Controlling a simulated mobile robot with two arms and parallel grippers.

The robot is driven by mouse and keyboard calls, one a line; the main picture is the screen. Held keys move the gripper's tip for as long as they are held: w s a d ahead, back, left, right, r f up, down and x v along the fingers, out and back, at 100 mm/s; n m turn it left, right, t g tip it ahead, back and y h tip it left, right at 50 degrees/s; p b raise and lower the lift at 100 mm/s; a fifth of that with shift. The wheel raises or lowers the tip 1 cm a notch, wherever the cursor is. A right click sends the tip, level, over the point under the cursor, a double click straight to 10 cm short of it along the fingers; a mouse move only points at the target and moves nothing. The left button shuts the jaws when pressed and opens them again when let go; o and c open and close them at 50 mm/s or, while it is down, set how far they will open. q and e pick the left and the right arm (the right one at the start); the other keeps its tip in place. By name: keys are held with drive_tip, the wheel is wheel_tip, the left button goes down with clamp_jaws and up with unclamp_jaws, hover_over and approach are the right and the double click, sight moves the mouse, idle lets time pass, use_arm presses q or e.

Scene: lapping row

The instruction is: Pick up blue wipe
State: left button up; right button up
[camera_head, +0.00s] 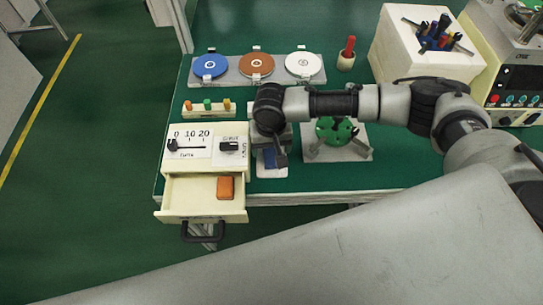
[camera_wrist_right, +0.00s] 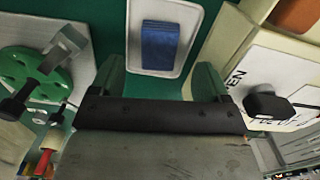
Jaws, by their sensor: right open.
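The blue wipe (camera_wrist_right: 158,47) is a small folded block lying in a shallow white tray (camera_wrist_right: 188,15) in the right wrist view. In the head view the wipe (camera_head: 270,160) is partly hidden by my right gripper (camera_head: 276,148). The right gripper also shows in its wrist view (camera_wrist_right: 160,82), its fingers open and apart. The wipe lies ahead of the gap between the fingers, with nothing held. My left gripper is not in view.
Left of the tray stands a cream box with a dial panel (camera_head: 190,150) and an open drawer (camera_head: 185,208) holding an orange block (camera_head: 225,188). A green disc fixture (camera_head: 335,130) is close on the right. Coloured discs (camera_head: 256,65) sit behind.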

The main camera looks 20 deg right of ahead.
sight(271, 156)
wheel_tip(271, 156, down, 4)
drive_tip(key=shift+f, duration=0.1)
drive_tip(key=c, duration=1)
